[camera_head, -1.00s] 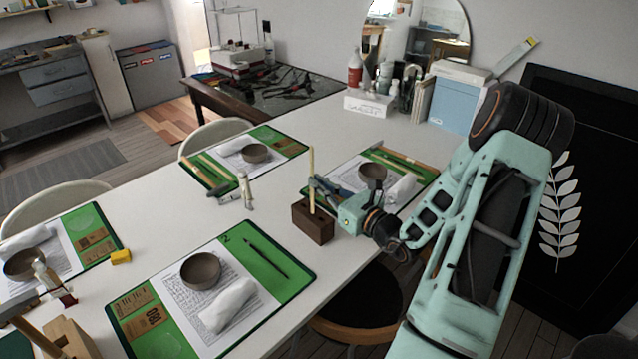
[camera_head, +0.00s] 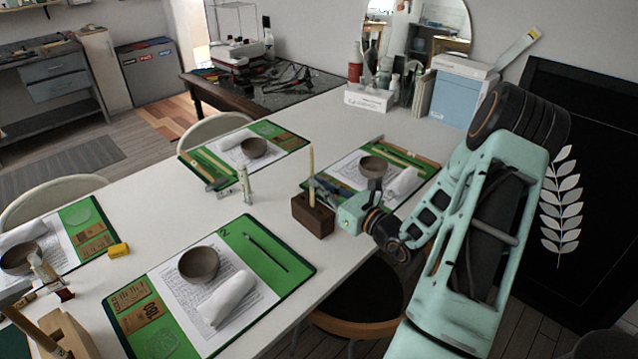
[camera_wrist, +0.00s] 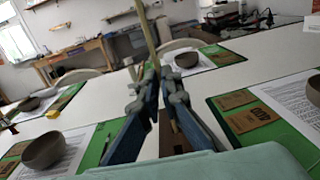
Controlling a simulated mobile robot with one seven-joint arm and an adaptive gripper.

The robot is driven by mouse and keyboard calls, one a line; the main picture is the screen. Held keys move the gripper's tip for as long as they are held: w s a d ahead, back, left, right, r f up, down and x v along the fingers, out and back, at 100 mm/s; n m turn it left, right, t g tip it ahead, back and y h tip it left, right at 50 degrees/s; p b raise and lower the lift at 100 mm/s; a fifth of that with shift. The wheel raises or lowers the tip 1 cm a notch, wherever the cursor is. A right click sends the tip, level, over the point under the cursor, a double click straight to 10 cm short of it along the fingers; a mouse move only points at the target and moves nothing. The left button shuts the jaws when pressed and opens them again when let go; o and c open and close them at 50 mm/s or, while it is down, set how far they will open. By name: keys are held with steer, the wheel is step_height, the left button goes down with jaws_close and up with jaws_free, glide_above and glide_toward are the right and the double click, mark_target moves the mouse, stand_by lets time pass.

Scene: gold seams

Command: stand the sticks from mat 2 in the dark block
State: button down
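Mat 2 (camera_head: 292,272) is a green mat with a printed sheet at the front middle of the table. One dark, thin stick (camera_head: 268,254) lies on its green right part. The dark block (camera_head: 313,222) is a small brown block beyond mat 2, partly visible between my fingers in the wrist view (camera_wrist: 173,138). One pale stick (camera_head: 311,170) stands upright in it and rises past my fingertips in the wrist view (camera_wrist: 147,38). My gripper (camera_wrist: 158,82) is at the block, its blue fingers apart around the stick's line; contact cannot be told.
Mat 2 also holds a brown bowl (camera_head: 199,264) and a white rolled cloth (camera_head: 228,298). Another mat with a bowl (camera_head: 373,167) lies right behind the block. A small upright bottle (camera_head: 244,183) stands left of it. Bare white table (camera_head: 165,215) lies to the left.

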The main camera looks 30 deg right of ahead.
steer(key=shift+f+b, duration=0.35)
steer(key=shift+f, duration=0.2)
steer(key=c, duration=2.1)
jaws_free()
steer(key=shift+p+v, duration=0.45)
steer(key=shift+v, duration=4.1)
steer(key=shift+r, duration=0.15)
step_height(320, 180, up, 6)
steer(key=p, duration=0.5)
